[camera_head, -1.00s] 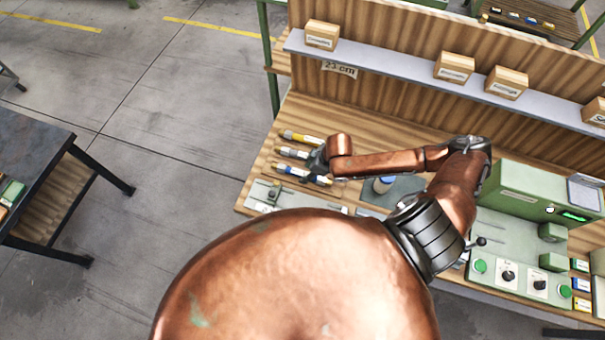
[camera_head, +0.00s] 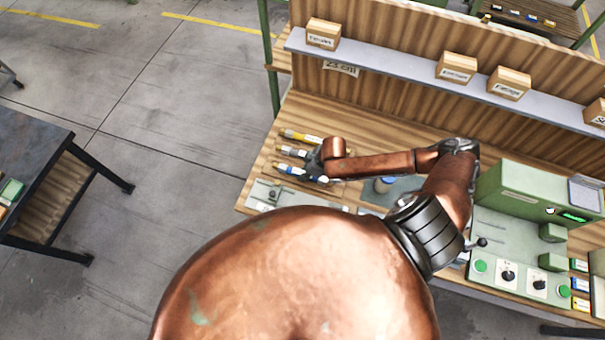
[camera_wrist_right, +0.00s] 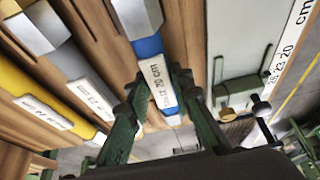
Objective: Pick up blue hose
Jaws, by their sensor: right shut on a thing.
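The blue hose (camera_head: 289,169) lies on the wooden bench top, nearest in a row of hoses; my right gripper (camera_head: 316,167) is over its right part. In the right wrist view the blue hose (camera_wrist_right: 149,46) has a white label reading 20 cm. The green fingers of my right gripper (camera_wrist_right: 158,92) are on either side of that label, shut on the hose. I cannot tell whether the hose is clear of the bench. My left gripper is not in view.
A yellow hose (camera_head: 299,137) and a white-grey hose (camera_head: 292,152) lie just behind, close to the blue one. A light fixture plate (camera_head: 262,196) is in front. A green machine (camera_head: 520,192) stands at right. A shelf (camera_head: 400,76) with cardboard boxes runs above the bench.

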